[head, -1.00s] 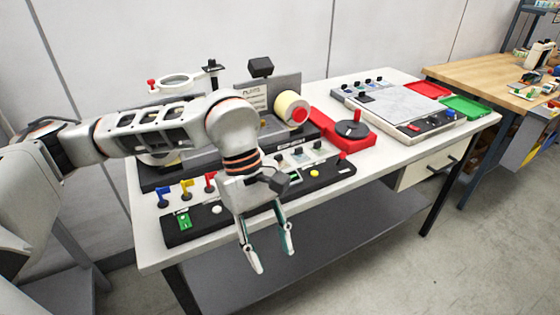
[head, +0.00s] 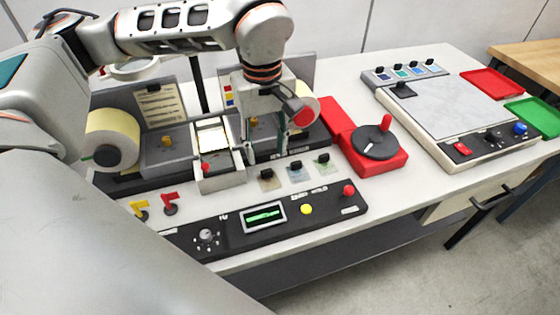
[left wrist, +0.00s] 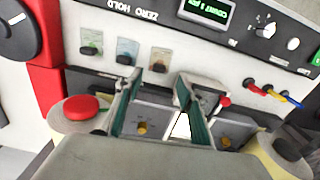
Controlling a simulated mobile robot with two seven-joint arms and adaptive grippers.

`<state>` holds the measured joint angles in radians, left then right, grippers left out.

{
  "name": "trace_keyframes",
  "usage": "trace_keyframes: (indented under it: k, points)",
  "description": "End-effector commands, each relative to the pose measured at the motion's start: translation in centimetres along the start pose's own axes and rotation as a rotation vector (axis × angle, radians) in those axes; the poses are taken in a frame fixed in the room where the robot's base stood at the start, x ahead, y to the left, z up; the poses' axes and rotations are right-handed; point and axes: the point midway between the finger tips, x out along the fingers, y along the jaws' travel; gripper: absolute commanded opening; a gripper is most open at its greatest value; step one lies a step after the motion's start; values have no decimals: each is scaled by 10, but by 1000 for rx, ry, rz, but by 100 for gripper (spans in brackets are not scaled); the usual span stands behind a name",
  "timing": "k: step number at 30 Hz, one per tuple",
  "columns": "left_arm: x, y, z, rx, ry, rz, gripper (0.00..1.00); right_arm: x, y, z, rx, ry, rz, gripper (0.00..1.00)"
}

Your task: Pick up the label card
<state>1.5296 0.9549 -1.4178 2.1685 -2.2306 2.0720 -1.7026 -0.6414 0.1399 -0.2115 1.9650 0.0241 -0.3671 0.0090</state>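Three small cards with black knobs lie in a row on the white table, in front of the rewinder: beige (head: 267,184), blue (head: 296,176) and green (head: 323,168). I cannot tell which one the task calls the label card. The left wrist view also shows the beige (left wrist: 160,68), blue (left wrist: 127,46) and green (left wrist: 91,37) cards. My left gripper (head: 266,156) is open and empty, fingers pointing down over the rewinder's front, just behind the beige card. In the left wrist view its fingertips (left wrist: 153,84) are apart, with the beige card beyond them. My right gripper is not in view.
A black control panel (head: 222,228) runs along the table's front. The rewinder has a cream label roll (head: 112,132) and a lit window (head: 212,135). A red base with a dial (head: 376,142) and a flat-plate machine (head: 450,98) stand to the right.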

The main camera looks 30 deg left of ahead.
Motion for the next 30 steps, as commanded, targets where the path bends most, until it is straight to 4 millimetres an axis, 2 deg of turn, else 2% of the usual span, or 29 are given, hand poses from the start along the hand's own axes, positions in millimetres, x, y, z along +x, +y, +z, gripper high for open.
trace_keyframes:
  k: [8, 19, 29, 30]
  points:
    - [26, 0, 0, -1, -3, -3, 39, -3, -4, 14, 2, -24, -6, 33]
    - [71, 2, -4, 0, -3, -3, 39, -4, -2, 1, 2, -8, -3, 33]
    - [78, 3, -4, 0, -1, 0, 39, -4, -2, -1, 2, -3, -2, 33]
    - [78, 3, -4, 0, -1, 0, 28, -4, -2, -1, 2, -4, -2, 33]
